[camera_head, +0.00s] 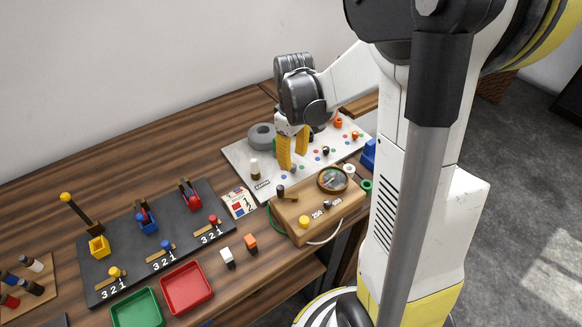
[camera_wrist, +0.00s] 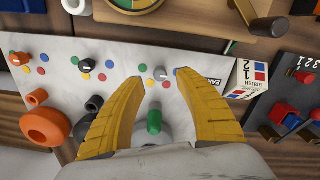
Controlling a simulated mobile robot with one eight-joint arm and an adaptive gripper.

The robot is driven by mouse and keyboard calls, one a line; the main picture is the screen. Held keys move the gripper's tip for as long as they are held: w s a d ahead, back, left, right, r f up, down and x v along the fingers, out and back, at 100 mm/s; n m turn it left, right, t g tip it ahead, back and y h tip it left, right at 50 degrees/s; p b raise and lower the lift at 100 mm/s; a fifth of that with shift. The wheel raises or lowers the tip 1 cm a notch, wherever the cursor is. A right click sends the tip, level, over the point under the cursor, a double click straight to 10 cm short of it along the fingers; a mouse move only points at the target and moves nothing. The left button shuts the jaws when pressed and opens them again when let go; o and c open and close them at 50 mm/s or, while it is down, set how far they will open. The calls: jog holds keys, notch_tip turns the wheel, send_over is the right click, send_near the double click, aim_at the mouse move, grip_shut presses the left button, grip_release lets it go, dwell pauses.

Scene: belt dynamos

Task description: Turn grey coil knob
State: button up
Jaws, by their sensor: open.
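The grey coil knob (camera_wrist: 160,73) is a small round knob on a white panel (camera_wrist: 115,57), with coloured dots around it. In the head view the knob (camera_head: 293,168) is partly hidden by my yellow fingers. My gripper (camera_head: 292,163) is open over the panel, pointing down. In the wrist view its fingertips (camera_wrist: 160,79) lie on either side of the knob, with gaps showing. I cannot tell their exact height. A grey ring coil (camera_head: 261,136) sits at the panel's far left. A green peg (camera_wrist: 154,120) shows between my fingers.
A black knob (camera_wrist: 84,63) and an orange knob (camera_wrist: 18,58) share the panel, with an orange ring (camera_wrist: 45,125). A wooden box with a round dial (camera_head: 333,180) stands in front. A brush card (camera_head: 239,203) and a black switch board (camera_head: 160,240) are left.

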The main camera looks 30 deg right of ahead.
aim_at(293, 166)
jog(key=shift+f+b, duration=0.55)
jog(key=shift+f, duration=1.3)
grip_shut()
jog(key=shift+m, duration=0.3)
jog(key=m, duration=1.1)
jog(key=shift+p, duration=0.3)
